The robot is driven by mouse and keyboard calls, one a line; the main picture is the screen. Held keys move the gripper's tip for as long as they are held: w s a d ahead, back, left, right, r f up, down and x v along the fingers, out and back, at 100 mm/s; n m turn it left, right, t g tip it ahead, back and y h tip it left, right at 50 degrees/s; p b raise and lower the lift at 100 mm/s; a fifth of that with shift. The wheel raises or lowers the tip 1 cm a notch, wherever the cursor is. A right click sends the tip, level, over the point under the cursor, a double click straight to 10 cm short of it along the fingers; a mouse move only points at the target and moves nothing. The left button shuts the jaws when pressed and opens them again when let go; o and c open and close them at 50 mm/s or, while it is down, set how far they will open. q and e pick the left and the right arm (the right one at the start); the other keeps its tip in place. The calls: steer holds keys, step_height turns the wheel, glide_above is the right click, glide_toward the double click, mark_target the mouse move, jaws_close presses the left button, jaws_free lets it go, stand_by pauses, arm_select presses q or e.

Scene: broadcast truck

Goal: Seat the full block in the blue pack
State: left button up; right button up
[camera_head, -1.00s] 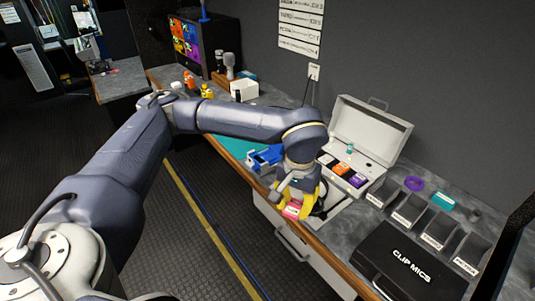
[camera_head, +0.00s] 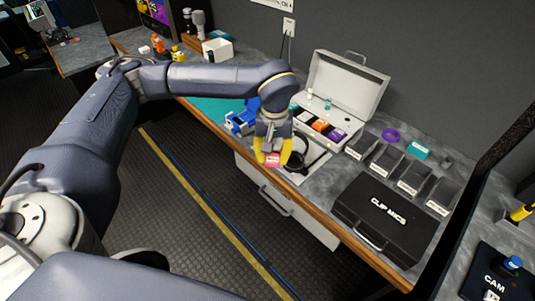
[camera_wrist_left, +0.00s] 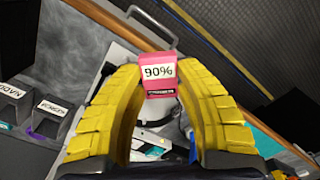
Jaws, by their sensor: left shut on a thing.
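A pink block (camera_head: 272,160) is held between the yellow fingertips of my left gripper (camera_head: 272,157), above the counter's front edge. In the left wrist view the block (camera_wrist_left: 160,76) shows a white label reading "90%", and the curved yellow fingers of my gripper (camera_wrist_left: 158,80) close on its sides. The blue pack (camera_head: 239,122) lies on the counter, left of the gripper and apart from the block. It is partly hidden by my left wrist, and I cannot make out its slot. My right gripper is not in view.
An open white case (camera_head: 346,84) with orange and purple blocks stands behind the gripper. A dark headset (camera_head: 308,157) lies beside the gripper. Grey labelled holders (camera_head: 386,164) and a black "CLIP MICS" case (camera_head: 385,215) are to the right. A wooden edge (camera_head: 322,221) borders the counter.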

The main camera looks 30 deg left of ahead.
mark_target(247, 118)
arm_select(q)
steer(key=w+a+n, duration=0.3)
steer(key=w+n, duration=0.1)
steer(key=w+a+n, duration=0.2)
steer(key=w+n, duration=0.2)
steer(key=n, duration=0.1)
steer(key=w+a+n, duration=0.3)
steer(key=w+n, duration=0.1)
steer(key=shift+w+a+f+n, duration=0.15)
steer(key=shift+a+f+n, duration=0.15)
steer(key=shift+f+n, duration=0.1)
steer(key=w+a+n, duration=0.2)
steer(key=a+n, duration=0.1)
steer(key=n, duration=0.1)
steer(key=w+a+n, duration=0.3)
steer(key=a+n, duration=0.1)
steer(key=w+a+n, duration=0.2)
steer(key=a+n, duration=0.2)
steer(key=shift+w+r, duration=0.25)
steer(key=shift+w, duration=0.05)
steer(key=shift+w+a+n, duration=0.35)
steer(key=shift+a+n, duration=0.2)
steer(key=shift+n, duration=0.35)
steer(key=shift+f, duration=2.8)
steer(key=shift+s+f, duration=0.1)
steer(key=shift+f, duration=0.4)
stand_by(0.6)
